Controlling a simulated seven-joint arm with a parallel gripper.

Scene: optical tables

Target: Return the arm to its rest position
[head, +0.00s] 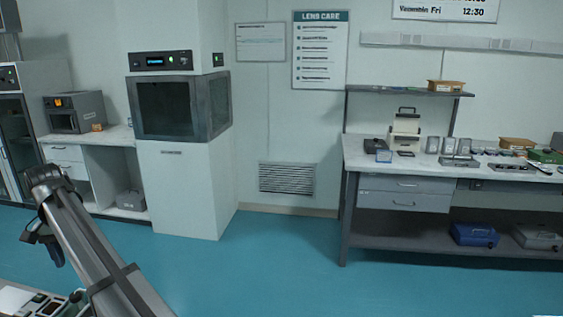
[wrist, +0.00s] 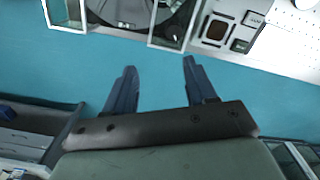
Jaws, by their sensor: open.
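My gripper (wrist: 158,72) is open in the wrist view, with its two dark fingers apart and nothing between them. Blue floor (wrist: 160,58) shows behind the fingers. In the head view my arm rises from the bottom left, and my gripper (head: 48,252) hangs at its far end over the floor at the left. The fingers are small and partly hidden behind the arm there.
A bench (head: 348,160) with a shelf and several small items stands at the right. A white cabinet (head: 185,190) with a dark window stands left of centre. A surface with parts (head: 25,300) lies at the bottom left. The middle floor (head: 270,265) is clear.

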